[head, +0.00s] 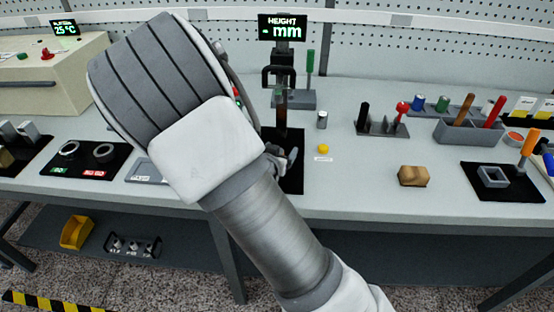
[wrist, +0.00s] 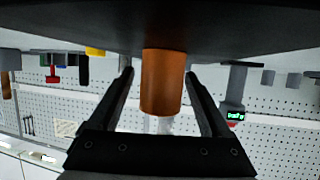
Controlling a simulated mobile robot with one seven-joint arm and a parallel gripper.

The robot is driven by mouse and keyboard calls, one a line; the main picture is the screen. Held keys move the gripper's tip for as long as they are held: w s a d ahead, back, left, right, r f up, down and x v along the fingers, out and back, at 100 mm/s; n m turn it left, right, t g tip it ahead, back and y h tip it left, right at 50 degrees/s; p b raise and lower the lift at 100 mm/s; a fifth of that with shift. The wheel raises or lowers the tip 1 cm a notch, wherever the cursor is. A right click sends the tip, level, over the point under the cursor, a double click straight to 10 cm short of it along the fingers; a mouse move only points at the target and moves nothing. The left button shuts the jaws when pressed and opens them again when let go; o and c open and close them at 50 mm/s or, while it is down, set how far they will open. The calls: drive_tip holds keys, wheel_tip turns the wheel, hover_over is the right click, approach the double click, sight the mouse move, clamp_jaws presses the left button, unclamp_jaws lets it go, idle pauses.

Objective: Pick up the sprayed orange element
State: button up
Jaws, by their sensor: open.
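In the wrist view, an orange cylinder (wrist: 163,92) stands between the two dark fingers of my gripper (wrist: 159,74). The view looks upside down, with the cylinder's base against a dark surface (wrist: 230,25) at the top. My gripper is open, with a visible gap on each side of the cylinder. A pale, blurred shape shows just past the cylinder's free end. In the head view my arm covers most of the gripper and I cannot make out the orange cylinder. The gripper end is over or near a black mat (head: 292,184) at mid-bench.
A height gauge with a display (head: 283,28) stands behind the mat. A small metal cylinder (head: 322,120), a yellow ball (head: 323,149) and a brown block (head: 413,176) lie to the right. A grey tool holder (head: 467,133) stands farther right.

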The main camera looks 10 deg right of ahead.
clamp_jaws()
drive_tip(key=shift+r, duration=0.1)
idle(0.3)
